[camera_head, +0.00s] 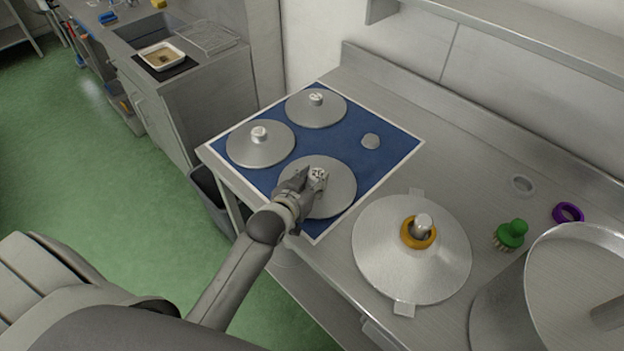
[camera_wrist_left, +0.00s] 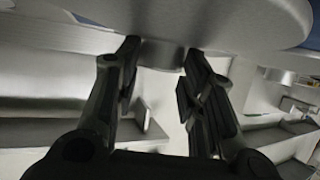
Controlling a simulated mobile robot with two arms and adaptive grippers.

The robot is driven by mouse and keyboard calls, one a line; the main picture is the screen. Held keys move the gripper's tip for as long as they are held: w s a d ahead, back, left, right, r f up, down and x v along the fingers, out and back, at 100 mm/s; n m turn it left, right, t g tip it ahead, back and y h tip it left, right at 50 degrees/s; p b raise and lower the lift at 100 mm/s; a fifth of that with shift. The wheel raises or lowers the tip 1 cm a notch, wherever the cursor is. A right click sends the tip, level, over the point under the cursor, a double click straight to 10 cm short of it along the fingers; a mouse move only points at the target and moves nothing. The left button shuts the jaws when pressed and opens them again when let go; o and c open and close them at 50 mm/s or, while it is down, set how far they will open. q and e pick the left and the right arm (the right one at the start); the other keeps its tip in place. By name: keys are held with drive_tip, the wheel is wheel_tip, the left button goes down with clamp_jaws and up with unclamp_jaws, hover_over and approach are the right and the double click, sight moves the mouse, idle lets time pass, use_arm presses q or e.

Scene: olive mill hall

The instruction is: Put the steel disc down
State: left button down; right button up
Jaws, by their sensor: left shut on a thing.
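My left gripper (camera_head: 306,182) reaches in from the lower left and is shut on the knob of a round steel disc (camera_head: 335,200). The disc is over the front part of a blue mat with a white border (camera_head: 376,169); I cannot tell whether it touches the mat. In the left wrist view, the disc (camera_wrist_left: 230,15) fills the top, and its knob (camera_wrist_left: 162,54) is between the fingers of the gripper (camera_wrist_left: 160,62). Two similar knobbed discs lie on the mat, one at the left (camera_head: 257,150) and one at the back (camera_head: 316,112). My right gripper is out of view.
A small grey disc (camera_head: 371,141) lies on the mat's right part. On the steel counter to the right are a large disc (camera_head: 440,272) with an orange ring (camera_head: 418,232), a green brush (camera_head: 511,233), a purple ring (camera_head: 568,214) and a big steel pot (camera_head: 500,304).

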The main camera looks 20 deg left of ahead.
use_arm(q)
drive_tip(key=shift+f, duration=0.2)
drive_tip(key=c, duration=0.9)
unclamp_jaws()
drive_tip(key=shift+f, duration=0.2)
